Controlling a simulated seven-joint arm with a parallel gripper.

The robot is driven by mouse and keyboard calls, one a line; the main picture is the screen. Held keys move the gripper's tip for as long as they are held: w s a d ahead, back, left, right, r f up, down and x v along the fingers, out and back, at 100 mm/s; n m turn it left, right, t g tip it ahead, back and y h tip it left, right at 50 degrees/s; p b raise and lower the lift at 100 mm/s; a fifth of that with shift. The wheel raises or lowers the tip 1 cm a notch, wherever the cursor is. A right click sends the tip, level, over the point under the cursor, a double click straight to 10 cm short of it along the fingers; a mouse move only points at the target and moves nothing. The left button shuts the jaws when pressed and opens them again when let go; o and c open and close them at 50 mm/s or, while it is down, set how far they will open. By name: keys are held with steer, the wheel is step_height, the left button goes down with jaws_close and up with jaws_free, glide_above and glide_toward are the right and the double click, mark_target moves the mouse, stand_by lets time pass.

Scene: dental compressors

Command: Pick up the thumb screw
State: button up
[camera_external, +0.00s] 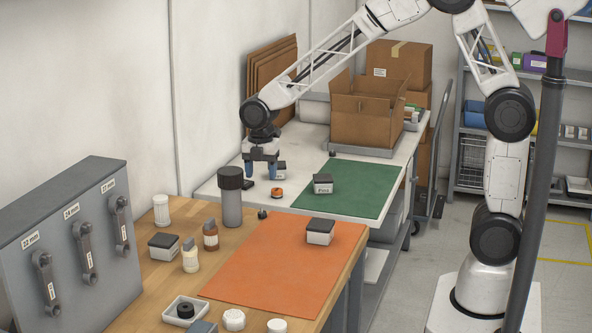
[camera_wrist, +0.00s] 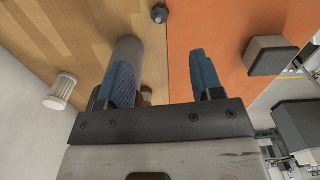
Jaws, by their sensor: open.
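A small dark knob-headed piece, which looks like the thumb screw (camera_external: 262,214), stands on the wooden table just right of the grey bottle and beside the orange mat. In the wrist view the thumb screw (camera_wrist: 160,14) is at the top centre, beyond my fingertips and near the mat's edge. My gripper (camera_external: 260,173) is above the white table, behind the bottle and farther back than the screw. In the wrist view my gripper (camera_wrist: 160,62) has its two blue fingers spread, with no thumb screw between them.
The grey bottle (camera_external: 232,207) with a dark cap stands close left of the screw. A dark-lidded box (camera_external: 320,233) sits on the orange mat (camera_external: 270,272). An orange ring-like piece (camera_external: 277,192) and another box (camera_external: 323,185) are on the white table. The orange mat is mostly clear.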

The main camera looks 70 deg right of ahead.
glide_above(262, 213)
steer(key=shift+d+f, duration=0.15)
steer(key=shift+f, duration=1.55)
steer(key=shift+d+f, duration=0.1)
steer(key=shift+f, duration=1.6)
steer(key=shift+f, duration=2.6)
steer(key=c, duration=1)
